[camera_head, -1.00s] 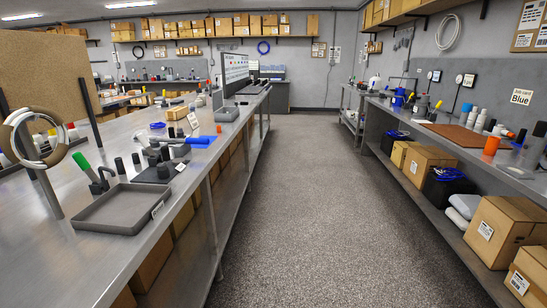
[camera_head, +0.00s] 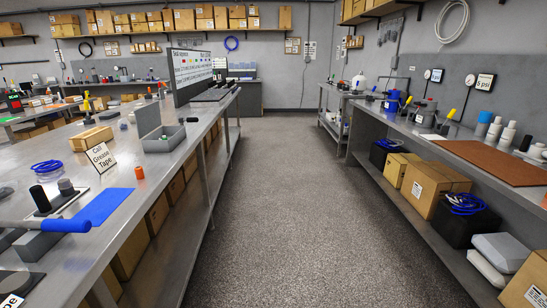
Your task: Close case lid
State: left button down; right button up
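A small grey open case (camera_head: 176,143) stands on the left bench, a little back from its aisle edge. Its lid (camera_head: 148,119) appears to be the grey panel standing upright at the case's left side. A small dark item shows at the case's rim; the rest of the inside is too small to make out. Neither of my grippers is in view.
The aisle floor (camera_head: 275,200) is clear. On the left bench (camera_head: 140,205) are a sign (camera_head: 101,157), an orange cylinder (camera_head: 139,172), a blue mat (camera_head: 104,207) and a blue-handled tool (camera_head: 66,225). The right bench holds a brown mat (camera_head: 490,160) and bottles.

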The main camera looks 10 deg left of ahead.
aim_at(148, 117)
jog(key=i+l, duration=0.15)
jog(key=i, duration=0.55)
jog(key=i+l+z, duration=0.1)
jog(key=i, duration=0.6)
